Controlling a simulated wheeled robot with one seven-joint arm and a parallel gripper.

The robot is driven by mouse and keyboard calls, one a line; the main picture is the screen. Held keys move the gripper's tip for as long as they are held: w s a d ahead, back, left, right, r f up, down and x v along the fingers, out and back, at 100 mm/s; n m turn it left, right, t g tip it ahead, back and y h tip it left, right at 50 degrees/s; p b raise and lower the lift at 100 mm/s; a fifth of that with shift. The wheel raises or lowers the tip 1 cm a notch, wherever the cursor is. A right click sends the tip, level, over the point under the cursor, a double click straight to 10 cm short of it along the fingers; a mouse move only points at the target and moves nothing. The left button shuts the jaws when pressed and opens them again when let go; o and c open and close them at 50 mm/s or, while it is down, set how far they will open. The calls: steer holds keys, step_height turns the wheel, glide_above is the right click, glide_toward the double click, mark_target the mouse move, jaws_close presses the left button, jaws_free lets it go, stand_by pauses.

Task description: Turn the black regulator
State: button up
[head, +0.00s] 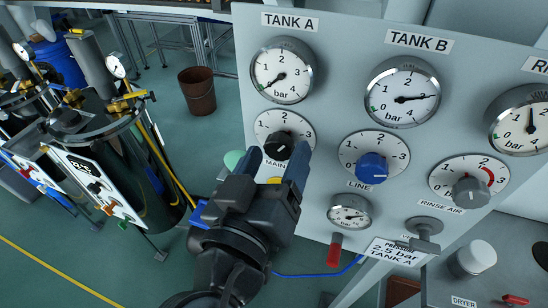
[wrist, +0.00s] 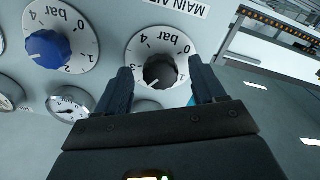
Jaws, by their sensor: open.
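The black regulator (head: 279,146) is a ribbed round knob on a white dial marked in bar, labelled MAIN, on the grey panel. It also shows in the wrist view (wrist: 160,72), between my two fingertips. My gripper (head: 274,160) is open, its fingers (wrist: 162,78) to either side of the knob with gaps visible. I cannot tell whether the tips reach past its face. The TANK A gauge (head: 282,71) above has its needle pointing low left, near 0. A sign (head: 396,252) reads 2.5 bar TANK A.
A blue LINE knob (head: 371,167) and a grey RINSE AIR knob (head: 471,191) sit to the right. The TANK B gauge (head: 402,92) reads near 3. A small gauge (head: 350,212) and red-handled valve (head: 335,246) are below. Open floor with a brown bin (head: 197,91) lies left.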

steer(key=b+v, duration=0.1)
steer(key=v, duration=0.6)
steer(key=shift+s+b, duration=0.3)
steer(key=shift+b, duration=0.1)
steer(key=shift+a, duration=0.1)
steer(key=s+d+f+n+g+y, duration=0.25)
steer(key=d+f, duration=0.25)
steer(key=f, duration=0.4)
steer(key=s+d+f+n+g+y, duration=0.1)
steer(key=s+d+f+n+y, duration=0.2)
steer(key=d+f, duration=0.45)
steer(key=s+d+r+m, duration=0.2)
steer(key=s+d, duration=0.3)
steer(key=s, duration=0.3)
steer(key=s+d+r+m+t, duration=0.1)
steer(key=s+d+r+m, duration=0.2)
steer(key=s+d, duration=0.3)
steer(key=s+m, duration=0.1)
steer(key=s, duration=0.1)
steer(key=shift+s+r+y, duration=0.25)
steer(key=shift+s+y, duration=0.1)
steer(key=shift+s, duration=0.05)
